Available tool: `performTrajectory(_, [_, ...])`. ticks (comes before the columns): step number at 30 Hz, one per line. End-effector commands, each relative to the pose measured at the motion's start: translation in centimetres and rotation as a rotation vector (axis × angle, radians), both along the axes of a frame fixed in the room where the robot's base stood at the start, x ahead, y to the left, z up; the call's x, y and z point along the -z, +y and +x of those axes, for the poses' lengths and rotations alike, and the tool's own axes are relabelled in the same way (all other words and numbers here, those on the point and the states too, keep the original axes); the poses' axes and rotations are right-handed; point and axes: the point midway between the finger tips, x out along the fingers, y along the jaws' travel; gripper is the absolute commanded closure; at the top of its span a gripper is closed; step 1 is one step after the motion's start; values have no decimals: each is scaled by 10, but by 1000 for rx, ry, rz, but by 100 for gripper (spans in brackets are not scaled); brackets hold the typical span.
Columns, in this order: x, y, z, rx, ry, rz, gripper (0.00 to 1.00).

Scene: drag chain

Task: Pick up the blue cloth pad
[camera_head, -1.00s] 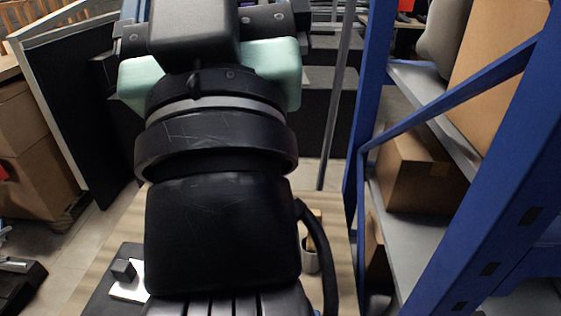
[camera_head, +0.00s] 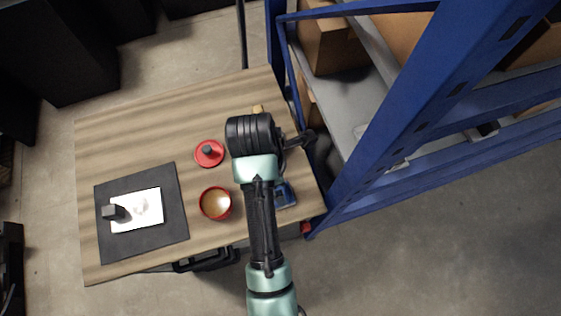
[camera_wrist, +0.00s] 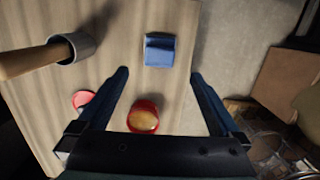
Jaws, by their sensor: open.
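The blue cloth pad (camera_wrist: 159,50) lies on the wooden table (camera_wrist: 120,30) in the wrist view, beyond my fingertips and a little left of the middle between them. In the head view the pad (camera_head: 284,194) shows near the table's right edge, partly hidden by my arm. My gripper (camera_wrist: 159,75) is open and empty, its two dark fingers spread wide above the table. In the head view my arm hides the fingers.
A red bowl (camera_head: 215,203) and a red lid (camera_head: 209,153) stand left of my arm. A dark mat (camera_head: 175,230) with a white sheet (camera_head: 137,212) lies at the table's left. A grey cup (camera_wrist: 82,44) holds a wooden handle. A blue shelf frame (camera_head: 400,105) stands close on the right.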

Motion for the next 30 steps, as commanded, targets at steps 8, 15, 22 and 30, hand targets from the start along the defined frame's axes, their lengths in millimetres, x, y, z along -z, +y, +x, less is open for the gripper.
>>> performTrajectory(8, [48, -6, 2, 4, -1, 0, 0])
performTrajectory(15, [63, -7, 3, 3, -5, 0, 0])
performTrajectory(22, [92, -11, 2, 4, -3, 1, 0])
performTrajectory(30, [109, -12, 3, 4, -7, 1, 0])
